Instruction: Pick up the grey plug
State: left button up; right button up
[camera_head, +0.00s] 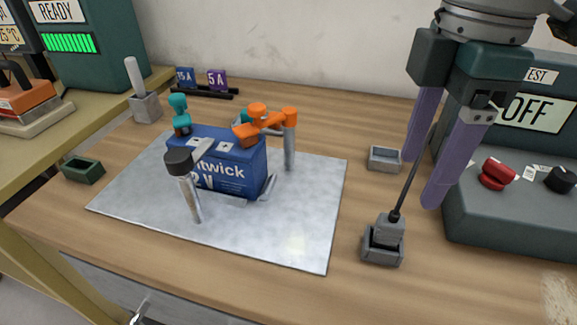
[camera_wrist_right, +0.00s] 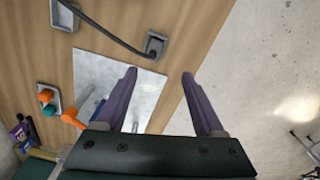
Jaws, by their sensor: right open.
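The grey plug (camera_head: 389,229) stands upright in a small grey holder (camera_head: 382,256) near the table's front right, with a black cable rising from its top. In the right wrist view, the plug (camera_wrist_right: 154,46) shows small near the top middle, with its cable running to the upper left. My right gripper (camera_head: 421,183) is open and empty, its two purple fingers pointing down. It is above and slightly right of the plug in the head view, apart from it. In the wrist view, the fingers (camera_wrist_right: 160,73) are spread wide with nothing between them. My left gripper is not in view.
An empty grey tray (camera_head: 384,159) sits behind the plug. The test box (camera_head: 510,215) with red and black knobs stands at right. A blue battery (camera_head: 222,160) with clamps and posts around it stands on the grey mat (camera_head: 300,235). A green tray (camera_head: 83,170) is at left.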

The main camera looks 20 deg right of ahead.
aim_at(394, 213)
jog(key=shift+w+d+f, duration=0.25)
jog(key=shift+w+f, duration=0.05)
jog(key=shift+w, duration=0.1)
jog(key=shift+f+b, duration=0.15)
jog(key=shift+b, duration=0.15)
notch_tip(394, 213, down, 3)
jog(key=shift+f, duration=0.2)
jog(key=f, duration=0.3)
jog(key=f+b, duration=0.1)
jog(key=f, duration=0.1)
jog(key=shift+w+a+f, duration=0.2)
jog(key=shift+w+f, duration=0.1)
jog(key=shift+f, duration=0.05)
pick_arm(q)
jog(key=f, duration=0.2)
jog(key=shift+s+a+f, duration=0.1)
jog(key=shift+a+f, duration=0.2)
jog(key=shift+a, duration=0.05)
pick_arm(e)
jog(key=shift+c, duration=0.2)
grip_shut()
